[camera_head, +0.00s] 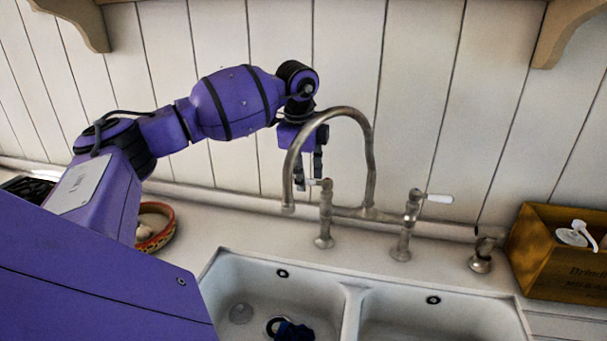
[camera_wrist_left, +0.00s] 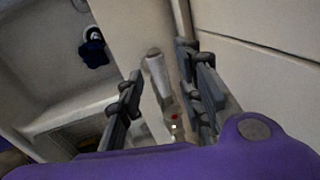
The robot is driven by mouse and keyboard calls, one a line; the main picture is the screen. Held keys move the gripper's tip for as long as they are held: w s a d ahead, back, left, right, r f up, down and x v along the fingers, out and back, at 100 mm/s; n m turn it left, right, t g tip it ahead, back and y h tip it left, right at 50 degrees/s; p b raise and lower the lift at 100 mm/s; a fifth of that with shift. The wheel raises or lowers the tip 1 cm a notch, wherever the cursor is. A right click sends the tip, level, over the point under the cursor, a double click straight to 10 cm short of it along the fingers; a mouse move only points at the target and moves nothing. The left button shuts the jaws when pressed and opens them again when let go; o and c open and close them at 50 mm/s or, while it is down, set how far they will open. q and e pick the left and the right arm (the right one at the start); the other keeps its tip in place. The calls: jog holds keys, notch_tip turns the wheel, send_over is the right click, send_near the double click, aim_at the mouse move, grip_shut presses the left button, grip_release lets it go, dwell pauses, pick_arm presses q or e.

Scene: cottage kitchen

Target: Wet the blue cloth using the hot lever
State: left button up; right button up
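The dark blue cloth (camera_head: 292,331) lies crumpled in the left sink basin, partly cut off by the lower picture edge; the left wrist view also shows it (camera_wrist_left: 93,52). The curved metal faucet (camera_head: 370,160) has its spout over the left basin, with no water visible. The hot lever (camera_head: 314,182) is the left one, with a white handle; a red dot marks it in the wrist view (camera_wrist_left: 156,72). My left gripper (camera_head: 309,172) points down at this lever. Its fingers (camera_wrist_left: 160,60) are open, one on each side of the handle. Contact cannot be told. My right gripper is out of view.
The other white lever (camera_head: 437,198) is to the right. The double sink (camera_head: 352,300) is set in a pale counter. A wooden box (camera_head: 555,265) stands at right and a patterned bowl (camera_head: 158,232) at left. The plank wall is close behind the faucet.

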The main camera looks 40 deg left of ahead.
pick_arm(q)
jog(key=shift+c, duration=0.2)
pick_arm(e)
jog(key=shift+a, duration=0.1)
pick_arm(q)
grip_shut()
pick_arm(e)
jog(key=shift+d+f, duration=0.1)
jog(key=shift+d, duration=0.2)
